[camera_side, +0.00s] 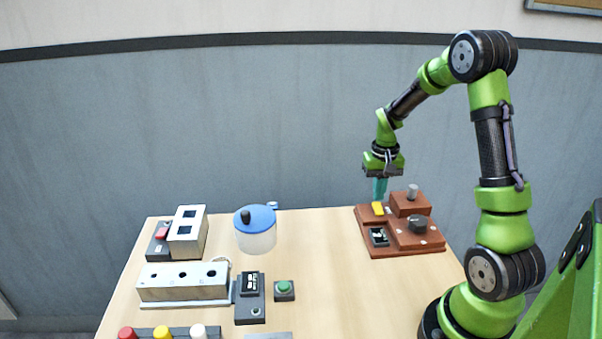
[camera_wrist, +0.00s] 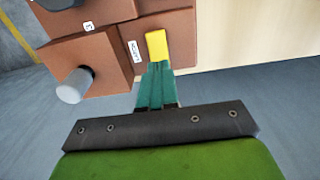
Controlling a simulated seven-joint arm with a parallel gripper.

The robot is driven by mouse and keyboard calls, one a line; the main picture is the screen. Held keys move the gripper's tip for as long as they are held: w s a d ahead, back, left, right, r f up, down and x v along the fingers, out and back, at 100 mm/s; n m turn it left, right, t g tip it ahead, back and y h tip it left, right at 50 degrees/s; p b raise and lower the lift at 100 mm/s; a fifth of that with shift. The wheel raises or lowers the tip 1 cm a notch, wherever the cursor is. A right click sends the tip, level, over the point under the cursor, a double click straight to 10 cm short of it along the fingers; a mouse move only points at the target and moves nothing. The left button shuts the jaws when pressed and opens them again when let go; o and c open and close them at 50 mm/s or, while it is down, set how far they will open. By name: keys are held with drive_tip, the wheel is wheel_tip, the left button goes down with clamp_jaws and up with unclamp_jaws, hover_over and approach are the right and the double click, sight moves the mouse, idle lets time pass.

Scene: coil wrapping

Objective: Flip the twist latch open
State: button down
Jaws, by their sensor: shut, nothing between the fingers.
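The yellow latch (camera_side: 378,208) sits on the back left part of the red-brown block (camera_side: 400,246). In the wrist view the yellow latch (camera_wrist: 156,45) lies just past my fingertips, beside a small white label. My gripper (camera_side: 379,196) points down over the latch with its teal fingers together and nothing between them. In the wrist view the fingertips of my gripper (camera_wrist: 157,68) reach the near end of the latch; I cannot tell whether they touch it.
The block also carries a grey cylinder (camera_side: 412,191), a dark knob (camera_side: 417,224) and a black switch (camera_side: 378,237). A blue-lidded jar (camera_side: 256,240), a metal box with holes (camera_side: 182,285) and a green button (camera_side: 284,288) stand further left. Bare table lies between jar and block.

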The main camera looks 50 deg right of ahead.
sight(377, 205)
drive_tip(key=shift+f, duration=1)
idle(0.4)
drive_tip(key=shift+r, duration=3.55)
drive_tip(key=shift+s+a+f, duration=0.1)
drive_tip(key=shift+a+f, duration=0.1)
drive_tip(key=shift+f, duration=0.1)
drive_tip(key=s+a+r+n+t, duration=0.1)
drive_tip(key=a+r, duration=0.3)
drive_tip(key=a, duration=0.4)
drive_tip(key=s+a+r+n+t+y, duration=0.1)
drive_tip(key=s+a+r+n+t, duration=0.1)
drive_tip(key=a, duration=0.7)
drive_tip(key=s+a+r+n+t+y, duration=0.1)
drive_tip(key=s+a+r+n+t, duration=0.1)
drive_tip(key=s+a+r+t, duration=0.2)
drive_tip(key=s+a+r, duration=0.1)
drive_tip(key=a+r, duration=0.2)
drive_tip(key=a, duration=0.2)
drive_tip(key=shift+a+r, duration=0.2)
drive_tip(key=shift+r, duration=0.15)
